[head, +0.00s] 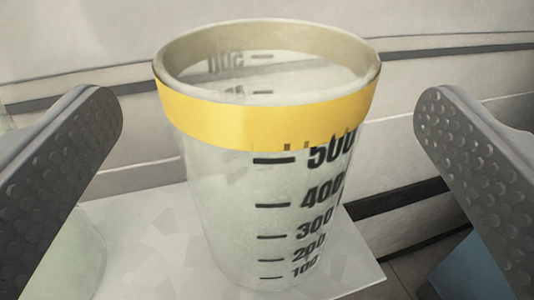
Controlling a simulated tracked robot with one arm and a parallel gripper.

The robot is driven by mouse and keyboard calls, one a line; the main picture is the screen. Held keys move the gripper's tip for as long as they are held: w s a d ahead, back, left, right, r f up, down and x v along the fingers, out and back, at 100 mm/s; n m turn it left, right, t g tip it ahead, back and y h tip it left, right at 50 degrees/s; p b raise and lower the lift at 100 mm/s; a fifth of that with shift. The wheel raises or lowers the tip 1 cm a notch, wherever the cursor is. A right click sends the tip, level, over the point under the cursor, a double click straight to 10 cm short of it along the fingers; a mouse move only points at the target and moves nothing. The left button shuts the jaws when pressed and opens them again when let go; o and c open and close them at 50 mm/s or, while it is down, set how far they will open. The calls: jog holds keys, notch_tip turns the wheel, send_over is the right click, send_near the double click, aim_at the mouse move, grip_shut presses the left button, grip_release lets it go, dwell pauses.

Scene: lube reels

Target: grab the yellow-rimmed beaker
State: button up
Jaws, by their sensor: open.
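The yellow-rimmed beaker (262,190) stands upright in the middle of the head view. It is clear, with a broad yellow band just below its rim and black volume marks down its side. My gripper (268,122) is open, with one dark, dimpled finger at the left and the other at the right. The beaker shows between the two fingers, with a visible gap on each side. Neither finger appears to touch it.
The beaker stands on a pale, flat surface (145,245) whose edge shows at lower right. A pale wall with dark stripes (440,75) is behind. A pale greenish object (75,260) is partly hidden by the left finger, and a blue object (468,270) is at lower right.

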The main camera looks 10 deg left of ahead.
aim_at(266, 54)
jog(key=shift+w+a+f, duration=0.15)
jog(key=shift+w, duration=1.1)
jog(key=shift+w+a+f, duration=0.15)
jog(key=shift+w, duration=1.1)
jog(key=c, duration=1.3)
jog(key=shift+c, duration=0.2)
jog(key=shift+r, duration=0.1)
